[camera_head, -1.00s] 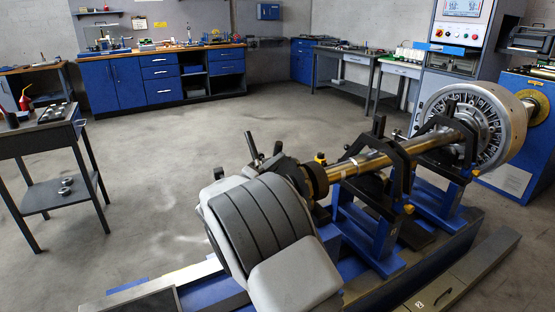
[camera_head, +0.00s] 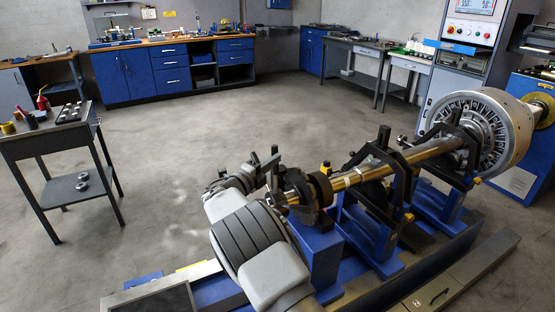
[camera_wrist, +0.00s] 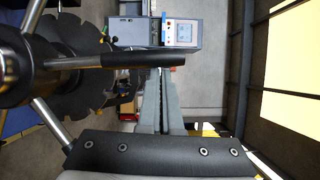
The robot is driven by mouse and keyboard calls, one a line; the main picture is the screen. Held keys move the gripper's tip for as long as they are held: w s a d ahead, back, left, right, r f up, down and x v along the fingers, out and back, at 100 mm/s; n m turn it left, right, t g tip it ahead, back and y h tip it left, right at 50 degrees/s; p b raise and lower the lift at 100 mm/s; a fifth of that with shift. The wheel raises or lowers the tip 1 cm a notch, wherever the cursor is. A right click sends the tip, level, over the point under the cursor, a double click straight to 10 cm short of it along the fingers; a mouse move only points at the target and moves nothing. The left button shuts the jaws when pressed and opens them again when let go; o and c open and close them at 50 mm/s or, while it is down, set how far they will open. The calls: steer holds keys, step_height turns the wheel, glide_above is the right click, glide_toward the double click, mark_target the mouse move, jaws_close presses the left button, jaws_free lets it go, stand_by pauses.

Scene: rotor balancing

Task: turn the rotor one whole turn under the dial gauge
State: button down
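The rotor has a large slotted silver disc (camera_head: 470,130) at right and a brass-coloured shaft (camera_head: 432,150) lying across blue stands with black frames. Its near end carries a dark hub (camera_head: 318,188). In the wrist view a dark hub (camera_wrist: 12,65) fills the left edge, with steel spokes and a black-gripped spoke (camera_wrist: 140,60) pointing right. My gripper (camera_head: 262,172) is beside the shaft's near end, partly hidden by my grey arm; a dark bolted bar (camera_wrist: 160,150) crosses the bottom of the wrist view. The dial gauge cannot be made out surely.
The machine bed (camera_head: 440,272) runs below the shaft. A side table (camera_head: 50,140) with small parts stands at left. A blue workbench (camera_head: 170,70) lines the back wall, and a control cabinet (camera_head: 462,65) stands behind the disc. The floor between is clear.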

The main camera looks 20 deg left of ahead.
steer(key=shift+w+a+b, duration=0.3)
steer(key=shift+w+a, duration=1.25)
